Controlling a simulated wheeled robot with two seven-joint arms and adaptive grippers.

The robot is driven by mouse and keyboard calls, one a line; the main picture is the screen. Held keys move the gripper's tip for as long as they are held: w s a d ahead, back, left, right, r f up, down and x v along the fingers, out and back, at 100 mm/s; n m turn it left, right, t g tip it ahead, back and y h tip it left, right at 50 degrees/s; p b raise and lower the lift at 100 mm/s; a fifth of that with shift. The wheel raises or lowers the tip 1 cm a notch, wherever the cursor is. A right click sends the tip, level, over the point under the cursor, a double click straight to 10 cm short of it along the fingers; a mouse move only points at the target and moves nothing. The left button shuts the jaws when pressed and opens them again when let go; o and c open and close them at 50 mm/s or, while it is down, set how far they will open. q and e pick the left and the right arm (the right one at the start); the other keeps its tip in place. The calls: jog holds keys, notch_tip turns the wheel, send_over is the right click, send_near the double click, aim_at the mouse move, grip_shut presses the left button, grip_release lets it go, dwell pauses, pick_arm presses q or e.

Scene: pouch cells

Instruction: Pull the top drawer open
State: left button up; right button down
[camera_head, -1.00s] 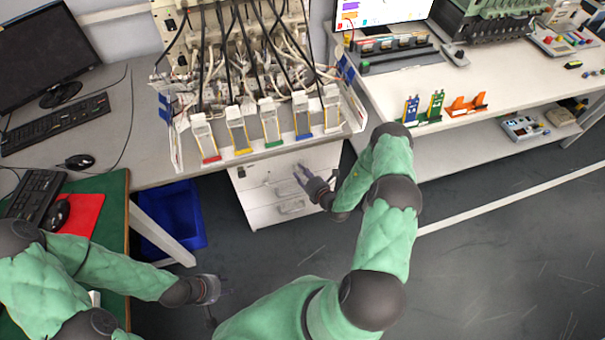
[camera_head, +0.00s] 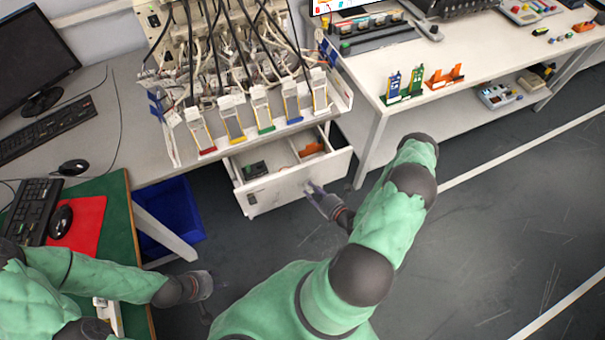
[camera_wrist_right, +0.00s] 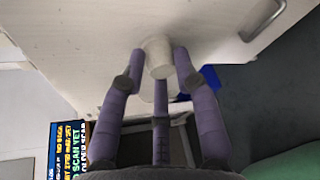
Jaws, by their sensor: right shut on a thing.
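The white top drawer (camera_head: 285,190) under the bench is pulled out, and its inside shows in the head view. A dark item (camera_head: 254,170) and an orange item (camera_head: 311,149) lie in it, on either side of a divider. My right gripper (camera_head: 312,190) is at the drawer's front. In the right wrist view its fingers are shut around a pale round knob (camera_wrist_right: 157,56) on the white front (camera_wrist_right: 100,40). My left gripper (camera_head: 207,285) hangs at the lower left, away from the drawer. Its fingers are too unclear to read.
A metal handle (camera_wrist_right: 263,20) on a white face shows in the right wrist view. A blue bin (camera_head: 168,220) stands left of the drawer. A white bench (camera_head: 400,120) stands to the right. The floor (camera_head: 480,240) on the right is clear.

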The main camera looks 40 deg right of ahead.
jog(key=s+a, duration=0.3)
jog(key=s, duration=1.2)
jog(key=shift+s+a+f+p, duration=0.2)
jog(key=shift+s+a+p, duration=0.1)
jog(key=shift+p, duration=0.1)
jog(key=c, duration=1)
grip_release()
jog(key=shift+o, duration=0.2)
jog(key=shift+r, duration=0.1)
jog(key=v, duration=1.2)
jog(key=shift+s, duration=0.1)
